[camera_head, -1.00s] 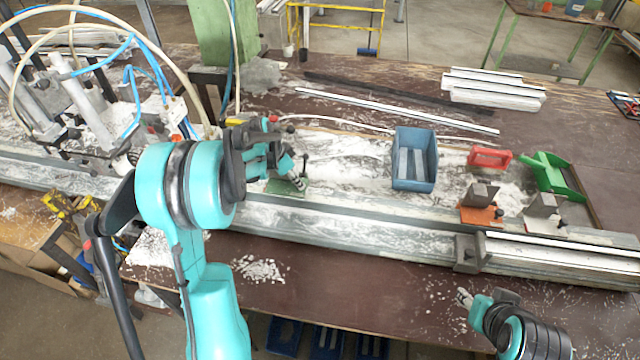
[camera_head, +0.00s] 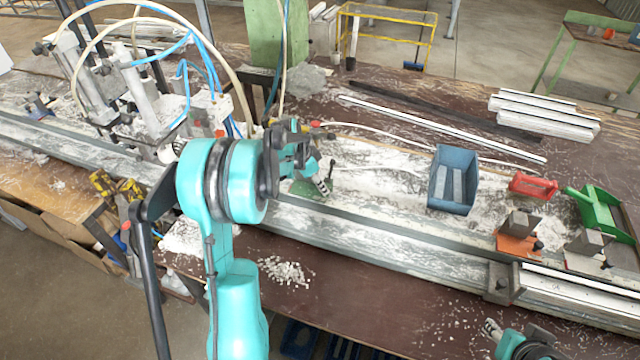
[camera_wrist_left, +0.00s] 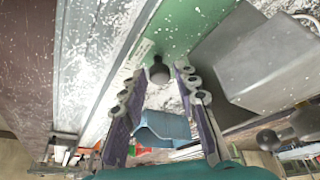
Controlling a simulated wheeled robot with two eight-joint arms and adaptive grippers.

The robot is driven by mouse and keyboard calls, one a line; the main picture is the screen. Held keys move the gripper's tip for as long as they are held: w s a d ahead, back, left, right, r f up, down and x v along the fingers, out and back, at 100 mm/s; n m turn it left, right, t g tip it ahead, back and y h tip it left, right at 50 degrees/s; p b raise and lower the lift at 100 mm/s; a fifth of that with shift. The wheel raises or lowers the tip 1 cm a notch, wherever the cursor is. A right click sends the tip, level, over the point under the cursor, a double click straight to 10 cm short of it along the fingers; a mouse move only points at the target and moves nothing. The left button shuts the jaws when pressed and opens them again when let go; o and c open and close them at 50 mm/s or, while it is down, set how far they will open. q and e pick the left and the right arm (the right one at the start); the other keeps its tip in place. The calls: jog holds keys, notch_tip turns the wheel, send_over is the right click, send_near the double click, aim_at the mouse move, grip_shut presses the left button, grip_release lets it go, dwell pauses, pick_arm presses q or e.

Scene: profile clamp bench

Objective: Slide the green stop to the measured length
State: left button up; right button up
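The green stop (camera_head: 306,189) lies on the bench rail left of the blue bin, partly hidden by my left gripper. In the left wrist view its green plate (camera_wrist_left: 190,25) shows at the top, with a grey block (camera_wrist_left: 245,55) at right. Its dark round knob (camera_wrist_left: 159,73) appears between my two fingertips; I cannot tell whether they touch it. My left gripper (camera_wrist_left: 161,76) is open, its fingers apart. It also shows over the stop in the head view (camera_head: 322,180). My right gripper (camera_head: 491,329) is low at the right, apart from the stop; its finger opening is unclear.
An orange stop (camera_head: 518,243) and a white-based stop (camera_head: 586,262) stand farther right on the rail. White chips litter the bench. The rail between the green and orange stops looks clear.

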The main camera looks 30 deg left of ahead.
pick_arm(q)
jog(key=v, duration=1.2)
jog(key=shift+s, duration=0.1)
jog(key=s+d+f+n+t+y+b, duration=0.1)
jog(key=s+d+f+n+b, duration=0.2)
jog(key=s+d, duration=0.6)
jog(key=s+d+f+n+t+y+b, duration=0.1)
jog(key=s+d+f+n+t+b, duration=0.1)
jog(key=s+d, duration=0.8)
jog(key=d+f+n+b, duration=0.1)
jog(key=d+f, duration=0.1)
jog(key=d, duration=0.1)
jog(key=shift+s+f+n+t+b, duration=0.2)
jog(key=shift+f+n+t+b, duration=0.1)
jog(key=shift+n+b, duration=0.1)
jog(key=shift+d, duration=0.1)
dwell(0.9)
